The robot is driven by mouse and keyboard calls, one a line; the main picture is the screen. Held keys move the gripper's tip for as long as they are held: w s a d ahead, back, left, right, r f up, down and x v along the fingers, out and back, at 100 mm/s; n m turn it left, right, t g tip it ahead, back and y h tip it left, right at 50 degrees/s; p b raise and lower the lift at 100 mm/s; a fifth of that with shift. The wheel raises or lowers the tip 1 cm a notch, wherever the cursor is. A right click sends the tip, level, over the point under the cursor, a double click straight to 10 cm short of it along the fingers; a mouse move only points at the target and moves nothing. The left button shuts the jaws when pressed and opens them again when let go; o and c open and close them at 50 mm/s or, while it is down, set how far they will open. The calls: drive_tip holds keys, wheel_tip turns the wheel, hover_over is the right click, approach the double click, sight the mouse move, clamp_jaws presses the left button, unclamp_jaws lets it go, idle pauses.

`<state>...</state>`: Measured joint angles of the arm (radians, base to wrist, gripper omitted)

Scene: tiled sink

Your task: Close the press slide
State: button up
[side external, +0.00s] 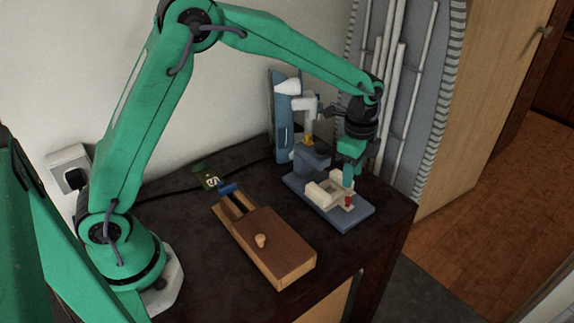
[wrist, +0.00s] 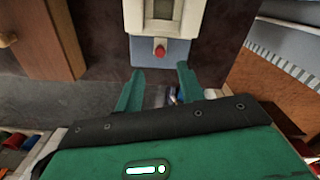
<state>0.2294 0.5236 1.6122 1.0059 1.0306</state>
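The press stands on a blue-grey base (side external: 360,217) at the back right of the dark table. Its cream slide (side external: 318,193) lies low on the base, with a red knob (side external: 348,202) at its front end. The slide (wrist: 163,27) and red knob (wrist: 160,50) also show at the top of the wrist view. My gripper (side external: 350,178) points down over the press, close to the slide and partly covering it. In the wrist view my gripper (wrist: 161,70) is open and empty, its two green fingers apart. The knob appears just beyond and between the fingertips, apart from them.
A wooden box (side external: 285,244) with a round knob stands left of the press; its brown side (wrist: 50,40) shows in the wrist view. A blue item (side external: 228,188) lies behind it. A blue panel (side external: 284,115) stands behind the press. The table's right edge is near.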

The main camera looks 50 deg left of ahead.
sight(348, 198)
drive_tip(key=shift+f, duration=0.1)
drive_tip(key=shift+f, duration=3.8)
clamp_jaws()
